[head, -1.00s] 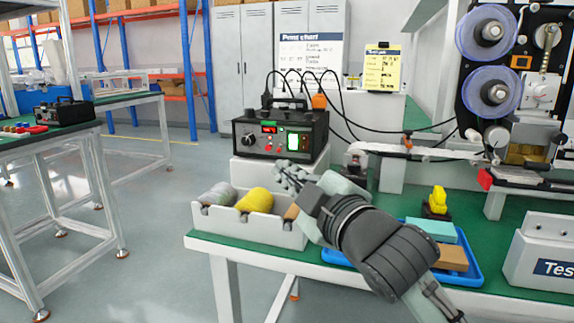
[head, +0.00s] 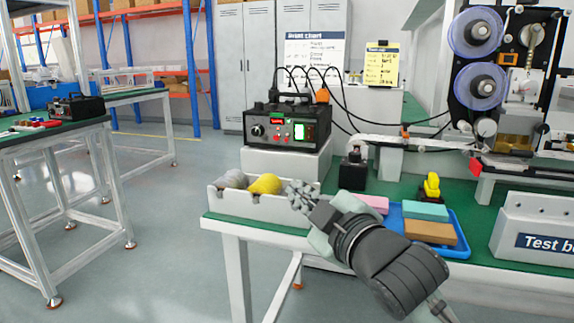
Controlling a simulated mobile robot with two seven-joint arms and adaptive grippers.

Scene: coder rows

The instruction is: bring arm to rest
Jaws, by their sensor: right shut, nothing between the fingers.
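My right gripper (head: 303,196) is shut and empty. It is in front of the right end of the white bin (head: 262,207) on the green bench (head: 490,191), and its arm comes in from the lower right. I cannot tell whether it touches the bin. The bin holds a grey roll (head: 233,179) and a yellow roll (head: 265,184); the gripper hides its right part. My left gripper is not in view.
A black power unit (head: 287,131) with cables stands on a white block behind the bin. Right of my arm are a blue tray (head: 460,240) with coloured blocks, a small yellow-topped item (head: 432,185) and a white test box (head: 535,231). Open floor (head: 165,250) lies left.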

